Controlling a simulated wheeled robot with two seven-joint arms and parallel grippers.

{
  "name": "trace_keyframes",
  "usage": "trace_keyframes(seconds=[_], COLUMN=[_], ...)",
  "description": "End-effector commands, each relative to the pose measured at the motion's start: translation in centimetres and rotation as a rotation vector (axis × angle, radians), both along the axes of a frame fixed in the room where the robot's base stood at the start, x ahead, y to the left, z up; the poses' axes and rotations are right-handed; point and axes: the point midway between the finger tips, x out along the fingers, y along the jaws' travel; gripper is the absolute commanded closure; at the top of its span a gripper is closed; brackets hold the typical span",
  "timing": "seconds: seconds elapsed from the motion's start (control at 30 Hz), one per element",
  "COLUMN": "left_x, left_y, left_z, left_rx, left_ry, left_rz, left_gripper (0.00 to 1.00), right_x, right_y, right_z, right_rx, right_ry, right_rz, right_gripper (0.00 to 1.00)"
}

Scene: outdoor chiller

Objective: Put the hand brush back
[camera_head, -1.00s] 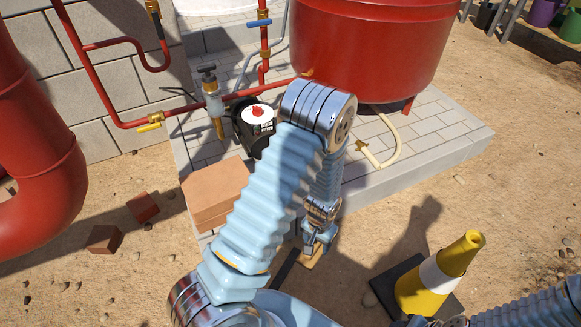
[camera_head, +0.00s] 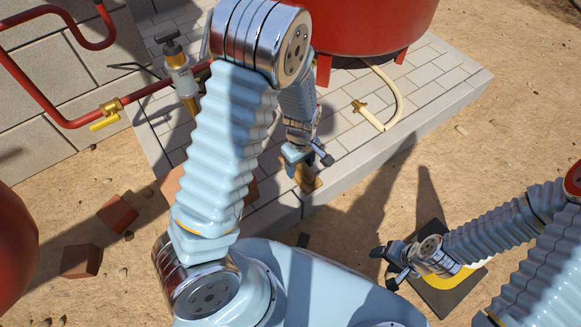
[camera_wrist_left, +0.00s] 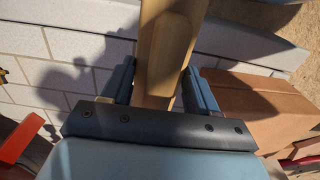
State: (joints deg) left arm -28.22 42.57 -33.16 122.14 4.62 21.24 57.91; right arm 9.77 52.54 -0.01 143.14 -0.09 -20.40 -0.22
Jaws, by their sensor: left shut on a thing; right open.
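My left gripper (camera_head: 299,158) is shut on the hand brush (camera_head: 307,180), near the front edge of the paved slab (camera_head: 350,150). In the left wrist view the brush's pale wooden body (camera_wrist_left: 165,50) stands between the two fingers (camera_wrist_left: 160,88). Its bristles are not visible. I cannot tell whether the brush touches the slab. My right gripper (camera_head: 386,267) is open and empty, beside the yellow cone (camera_head: 462,277), which my right arm mostly hides.
A red tank (camera_head: 370,25) stands on the slab, with a cream hose (camera_head: 396,95) beside it. Red pipework (camera_head: 60,122) runs along the block wall. Loose bricks (camera_head: 118,213) lie on the sand at left; stacked bricks (camera_wrist_left: 260,105) show in the left wrist view.

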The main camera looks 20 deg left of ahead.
Motion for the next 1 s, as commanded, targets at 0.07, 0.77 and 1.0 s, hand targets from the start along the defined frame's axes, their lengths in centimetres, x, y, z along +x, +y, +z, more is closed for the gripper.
trace_keyframes(seconds=[0.07, 0.77, 1.0], left_x=[1.6, 5.4, 5.4], left_y=[1.7, 5.4, 5.4], left_z=[-1.4, -10.2, -10.2], left_rx=[0.0, 0.0, 0.0], left_ry=[0.0, 0.001, -0.001], left_rz=[0.003, -0.005, -0.005], left_gripper=[0.69, 0.69, 0.69], right_x=[0.0, -0.1, -0.1], right_y=[0.1, 0.3, 0.3], right_z=[-0.7, -2.6, -2.5], right_rx=[0.001, 0.007, 0.008], right_ry=[0.001, 0.006, 0.005], right_rz=[0.0, 0.005, 0.005], right_gripper=[0.4, 0.4, 0.4])
